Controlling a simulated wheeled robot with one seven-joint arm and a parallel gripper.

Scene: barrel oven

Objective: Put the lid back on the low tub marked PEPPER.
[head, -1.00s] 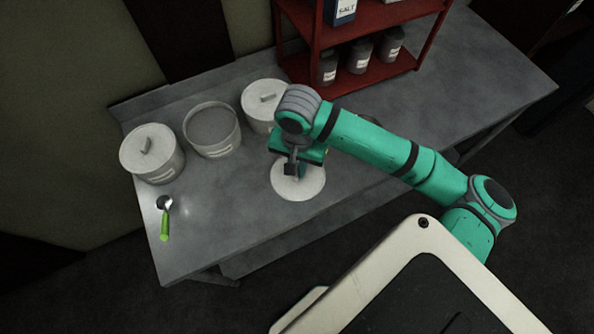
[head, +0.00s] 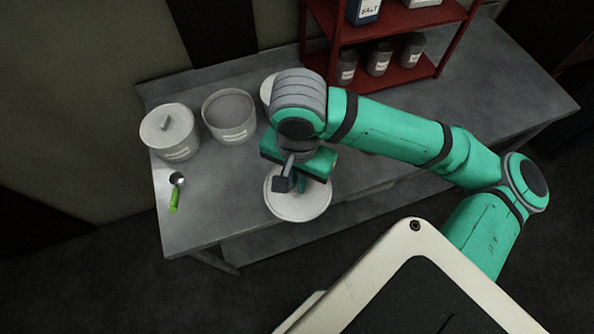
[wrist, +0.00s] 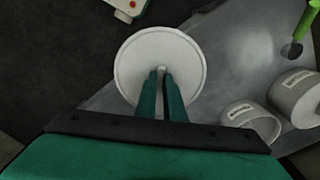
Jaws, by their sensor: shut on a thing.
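My gripper (wrist: 161,85) is shut on the knob of a round pale lid (wrist: 135,65), and the lid hangs level below the fingers. In the head view the lid (head: 300,207) is near the table's front edge, with the gripper above it. An open tub (head: 229,118) with grey contents stands at the back left of the table, left of my gripper. Its label is too small to read, so I cannot tell whether it is the PEPPER one. The wrist view shows part of a labelled tub (wrist: 240,115) at lower right.
A lidded tub (head: 177,145) stands left of the open one. Another pale tub (head: 268,90) is partly hidden behind my arm. A green-handled scoop (head: 175,198) lies at the table's left. A red shelf (head: 405,78) with small jars stands at the back.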

